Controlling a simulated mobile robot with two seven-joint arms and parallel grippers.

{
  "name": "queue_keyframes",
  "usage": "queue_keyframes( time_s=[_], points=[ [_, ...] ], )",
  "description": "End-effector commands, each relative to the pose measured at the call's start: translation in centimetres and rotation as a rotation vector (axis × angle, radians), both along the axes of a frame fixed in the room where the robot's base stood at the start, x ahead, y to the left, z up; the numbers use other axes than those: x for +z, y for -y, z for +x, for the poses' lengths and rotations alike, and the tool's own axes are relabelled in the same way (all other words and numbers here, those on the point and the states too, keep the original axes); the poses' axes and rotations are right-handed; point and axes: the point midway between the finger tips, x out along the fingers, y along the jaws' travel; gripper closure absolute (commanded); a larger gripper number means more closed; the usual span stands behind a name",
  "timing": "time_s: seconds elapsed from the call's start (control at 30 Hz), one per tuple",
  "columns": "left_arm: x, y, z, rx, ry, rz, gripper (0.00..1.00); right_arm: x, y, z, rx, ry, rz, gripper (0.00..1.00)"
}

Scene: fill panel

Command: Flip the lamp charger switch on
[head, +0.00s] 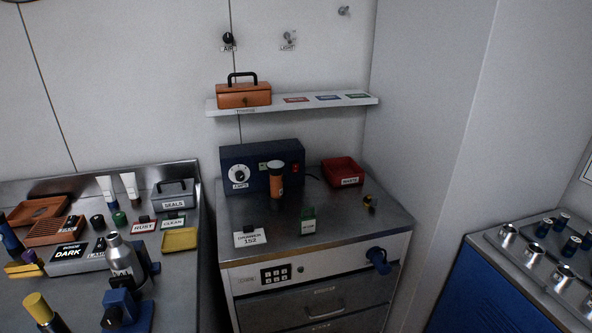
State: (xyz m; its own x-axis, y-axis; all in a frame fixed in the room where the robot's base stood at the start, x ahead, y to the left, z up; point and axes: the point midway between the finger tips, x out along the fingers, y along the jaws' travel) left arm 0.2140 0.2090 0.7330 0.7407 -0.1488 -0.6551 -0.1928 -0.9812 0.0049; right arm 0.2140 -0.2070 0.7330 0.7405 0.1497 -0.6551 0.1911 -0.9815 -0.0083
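The lamp charger (232,158) is a dark blue box at the back of the metal cabinet top, below the wall shelf. A white round dial (239,174) with a "LAMPS" label is on the left of its front. A small red switch or light (295,168) is on the right of its front; its position is too small to tell. Neither of my grippers is in view.
A white card (250,236) and a green tag (308,222) are in front. The shelf (310,104) above holds an orange box (243,94). The left bench (184,263) is crowded. The cabinet top's front right is mostly clear.

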Motion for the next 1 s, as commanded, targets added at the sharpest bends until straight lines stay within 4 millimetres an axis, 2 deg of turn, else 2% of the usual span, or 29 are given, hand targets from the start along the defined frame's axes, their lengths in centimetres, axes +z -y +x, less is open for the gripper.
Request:
queue_keyframes(
  time_s=[0.07, 0.53, 1.0],
  points=[
    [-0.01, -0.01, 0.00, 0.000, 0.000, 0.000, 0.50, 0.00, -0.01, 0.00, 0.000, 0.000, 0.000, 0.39],
    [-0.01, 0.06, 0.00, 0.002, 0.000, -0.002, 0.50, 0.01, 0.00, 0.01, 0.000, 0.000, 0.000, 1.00],
    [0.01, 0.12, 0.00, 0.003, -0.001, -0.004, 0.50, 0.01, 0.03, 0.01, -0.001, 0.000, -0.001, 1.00]
  ],
)
